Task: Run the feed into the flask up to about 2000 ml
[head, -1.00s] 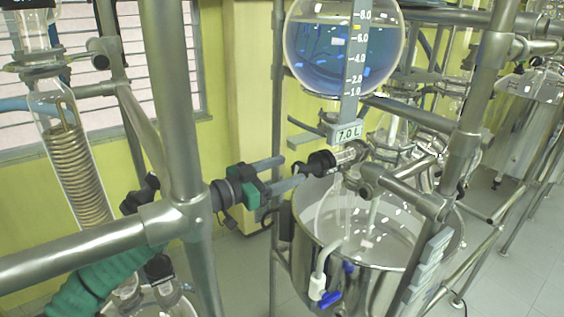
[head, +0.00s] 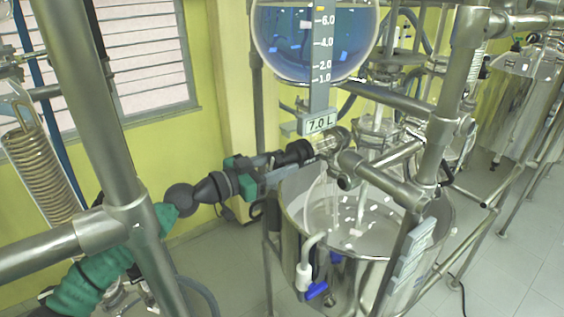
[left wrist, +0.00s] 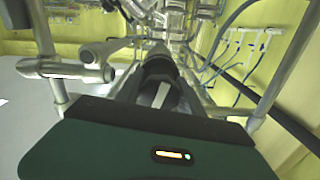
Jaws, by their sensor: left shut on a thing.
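A round glass vessel (head: 290,45) with blue liquid hangs at the top of the head view. Its scale strip (head: 322,60) shows marks from 1.0 to 6.0, and the liquid surface lies above 6.0. A sign (head: 319,123) below reads 7.0 L. Under it is a valve with a black knob (head: 300,150). My left gripper (head: 287,163) is shut on this knob. In the left wrist view a black part (left wrist: 158,72) lies straight ahead of the gripper body. My right gripper is not in view.
A steel pot (head: 375,270) stands below the valve, with glare on its contents and a blue-handled tap (head: 317,290) on its front. A steel frame post (head: 100,130) stands in front of my left arm. A coil condenser (head: 40,160) is at the left.

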